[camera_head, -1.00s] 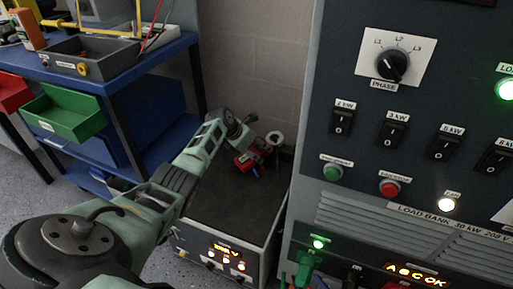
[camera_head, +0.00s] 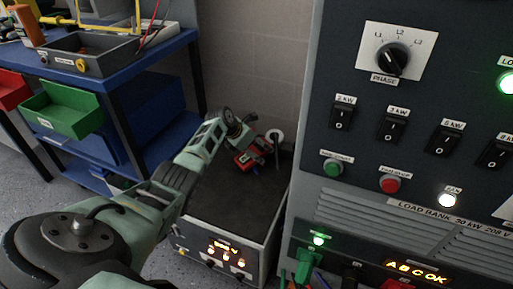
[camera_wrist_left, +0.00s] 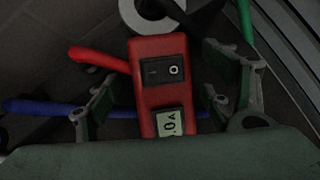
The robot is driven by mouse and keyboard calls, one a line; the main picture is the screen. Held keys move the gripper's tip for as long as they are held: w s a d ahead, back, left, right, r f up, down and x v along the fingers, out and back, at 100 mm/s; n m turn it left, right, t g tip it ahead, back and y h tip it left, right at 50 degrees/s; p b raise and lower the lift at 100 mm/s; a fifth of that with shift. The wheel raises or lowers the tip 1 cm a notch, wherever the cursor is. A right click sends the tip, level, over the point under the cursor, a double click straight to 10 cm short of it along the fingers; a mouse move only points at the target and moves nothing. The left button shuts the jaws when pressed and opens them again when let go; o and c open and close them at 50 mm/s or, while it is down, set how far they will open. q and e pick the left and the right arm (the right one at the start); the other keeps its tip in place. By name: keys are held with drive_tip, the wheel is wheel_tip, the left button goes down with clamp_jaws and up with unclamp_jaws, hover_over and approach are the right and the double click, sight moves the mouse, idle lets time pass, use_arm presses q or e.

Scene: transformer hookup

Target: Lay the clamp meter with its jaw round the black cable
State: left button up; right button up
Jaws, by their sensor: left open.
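The clamp meter (camera_wrist_left: 160,70) has a red body with a black rocker switch and a small display. In the head view its red body (camera_head: 246,159) shows small, above the dark top of the grey box. My left gripper (camera_wrist_left: 160,95) is open, with one finger on each side of the body. In the head view the gripper (camera_head: 243,140) partly hides the meter. A pale ring (camera_wrist_left: 150,14) lies beyond the meter's far end, cut by the frame edge; I cannot tell whether it is the jaw. A dark strand beside it may be the black cable (camera_wrist_left: 197,14). My right gripper is out of view.
Red (camera_wrist_left: 98,60), blue (camera_wrist_left: 40,107) and green (camera_wrist_left: 245,20) cables lie around the meter. The load bank panel (camera_head: 420,170) stands close on the right, a blue bench (camera_head: 120,78) on the left. The box's dark top (camera_head: 225,205) is clear toward the front.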

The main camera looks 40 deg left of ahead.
use_arm(q)
drive_tip(key=v, duration=1.2)
drive_tip(key=shift+f, duration=0.1)
idle(0.6)
